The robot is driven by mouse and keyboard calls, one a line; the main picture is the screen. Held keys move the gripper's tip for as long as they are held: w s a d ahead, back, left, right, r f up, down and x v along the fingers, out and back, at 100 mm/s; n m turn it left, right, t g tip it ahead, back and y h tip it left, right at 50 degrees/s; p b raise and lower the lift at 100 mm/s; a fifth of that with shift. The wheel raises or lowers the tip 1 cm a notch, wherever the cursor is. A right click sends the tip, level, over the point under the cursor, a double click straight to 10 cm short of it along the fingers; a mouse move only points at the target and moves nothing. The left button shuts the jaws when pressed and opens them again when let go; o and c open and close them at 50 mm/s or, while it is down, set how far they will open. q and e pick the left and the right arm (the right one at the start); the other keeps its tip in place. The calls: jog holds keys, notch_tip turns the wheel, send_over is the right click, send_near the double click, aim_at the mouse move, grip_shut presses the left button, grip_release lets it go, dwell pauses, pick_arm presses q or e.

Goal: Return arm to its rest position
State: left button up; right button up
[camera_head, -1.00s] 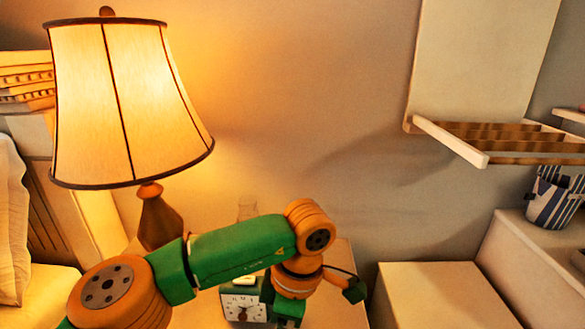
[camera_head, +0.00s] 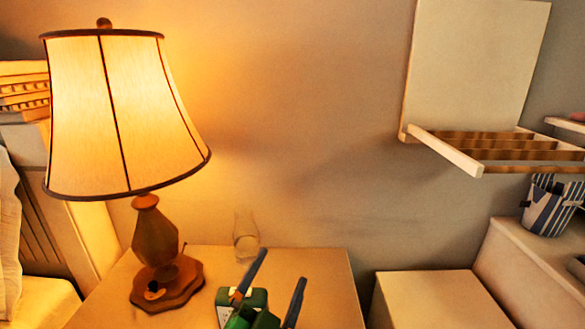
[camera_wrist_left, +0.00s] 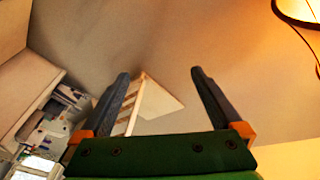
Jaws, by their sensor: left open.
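My left gripper (camera_head: 274,285) shows at the bottom of the head view, in front of the nightstand (camera_head: 318,262). Its two dark fingers point up and stand apart. In the left wrist view the left gripper (camera_wrist_left: 160,100) is open, with nothing between its fingers but the far wall and the shelf. The rest of my left arm is out of the head view. My right gripper is in neither view.
A lit lamp (camera_head: 120,110) stands at the nightstand's left, with a clear glass vase (camera_head: 246,238) near the back edge. A slatted wall rack (camera_head: 500,150) hangs at upper right. A striped container (camera_head: 550,207) stands on the right-hand furniture. A pale box-like cabinet (camera_head: 435,300) is right of the nightstand.

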pick_arm(q)
jog(key=s+a+f+n+g+y, duration=0.3)
jog(key=s+a+f+g, duration=0.15)
jog(key=f, duration=0.45)
jog(key=s+a+f+n+g+y, duration=0.2)
jog(key=s+a+f+n+g, duration=0.15)
jog(key=a+f, duration=0.35)
jog(key=s+a+f+n+g+y, duration=0.1)
jog(key=s+a+f+g, duration=0.1)
jog(key=s+f+g, duration=0.45)
jog(key=s+a+f+n+g, duration=0.15)
jog(key=s+f, duration=0.25)
jog(key=s, duration=0.5)
notch_tip(320, 180, down, 13)
jog(key=s+p, duration=0.2)
jog(key=p, duration=0.1)
jog(key=s+a+f+p, duration=0.1)
jog(key=s+f, duration=0.2)
jog(key=s, duration=0.3)
jog(key=s+a+f+g+p, duration=0.1)
jog(key=s+f, duration=0.3)
jog(key=s, duration=0.2)
jog(key=shift+p, duration=0.3)
